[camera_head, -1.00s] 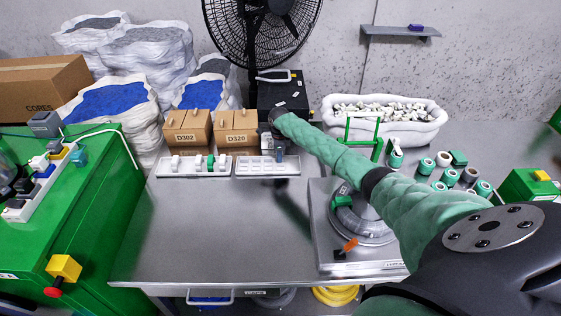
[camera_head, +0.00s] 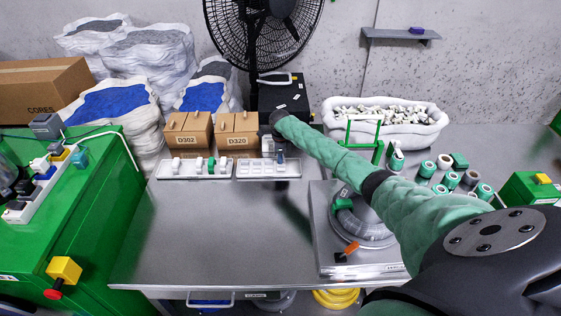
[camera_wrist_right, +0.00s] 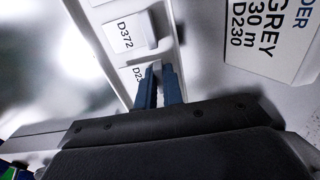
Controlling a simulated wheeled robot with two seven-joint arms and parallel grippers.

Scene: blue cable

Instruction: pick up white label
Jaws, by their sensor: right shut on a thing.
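My right gripper (camera_head: 280,157) is over the right-hand white label tray (camera_head: 268,176) at the back of the table. In the right wrist view its blue fingers (camera_wrist_right: 160,84) are shut on a white label (camera_wrist_right: 156,68), of which only a small part shows between the tips. Lettering starting "D23" shows just left of the fingers. A label marked D372 (camera_wrist_right: 125,36) sits in the neighbouring slot of the tray. Whether the gripped label is clear of its slot is hard to tell. My left gripper is not in view.
Cardboard boxes D302 (camera_head: 188,132) and D320 (camera_head: 238,132) stand behind the trays. Another white tray (camera_head: 193,176) is to the left. A coiled grey cable (camera_head: 365,228) lies on a metal plate at right. The table's front middle (camera_head: 220,240) is clear.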

